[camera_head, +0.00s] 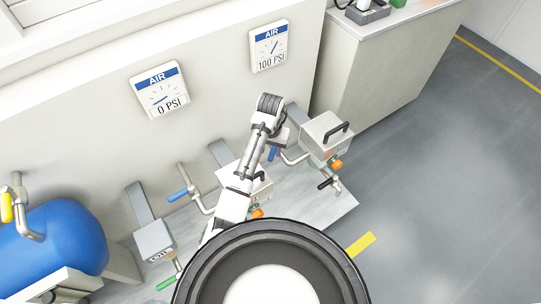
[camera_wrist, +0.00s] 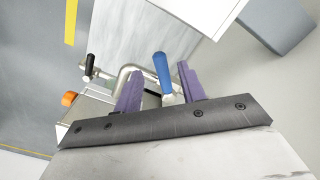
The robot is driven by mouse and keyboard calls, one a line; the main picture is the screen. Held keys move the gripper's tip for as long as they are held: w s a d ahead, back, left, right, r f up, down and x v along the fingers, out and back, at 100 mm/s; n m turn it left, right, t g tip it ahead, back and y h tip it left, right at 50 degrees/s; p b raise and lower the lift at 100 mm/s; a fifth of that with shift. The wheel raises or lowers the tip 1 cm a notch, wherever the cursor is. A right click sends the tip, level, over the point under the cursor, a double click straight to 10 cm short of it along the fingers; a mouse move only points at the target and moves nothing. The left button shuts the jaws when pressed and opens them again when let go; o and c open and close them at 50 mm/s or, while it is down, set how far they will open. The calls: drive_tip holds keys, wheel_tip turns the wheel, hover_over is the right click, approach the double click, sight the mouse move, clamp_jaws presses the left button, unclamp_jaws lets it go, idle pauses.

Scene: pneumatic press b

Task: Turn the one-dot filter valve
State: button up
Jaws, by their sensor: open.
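In the wrist view a blue valve handle (camera_wrist: 162,72) stands on a metal pipe (camera_wrist: 124,76). My gripper (camera_wrist: 159,71) is open, with its two purple fingers on either side of the blue handle; I see gaps and cannot tell any contact. In the head view my arm reaches to the right-hand filter box (camera_head: 325,135), and a small blue part (camera_head: 272,153) shows beside my wrist. My arm hides much of a middle filter box (camera_head: 258,188). I make out no dot marks on the boxes, so I cannot tell which is the one-dot filter.
A black handle (camera_wrist: 89,62) and an orange knob (camera_wrist: 69,98) lie left of my fingers. Another blue handle (camera_head: 178,195) and a blue tank (camera_head: 58,238) are further left. Gauges read 0 PSI (camera_head: 160,90) and 100 PSI (camera_head: 269,47). The right floor is clear.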

drive_tip(key=shift+f, duration=2.05)
clamp_jaws()
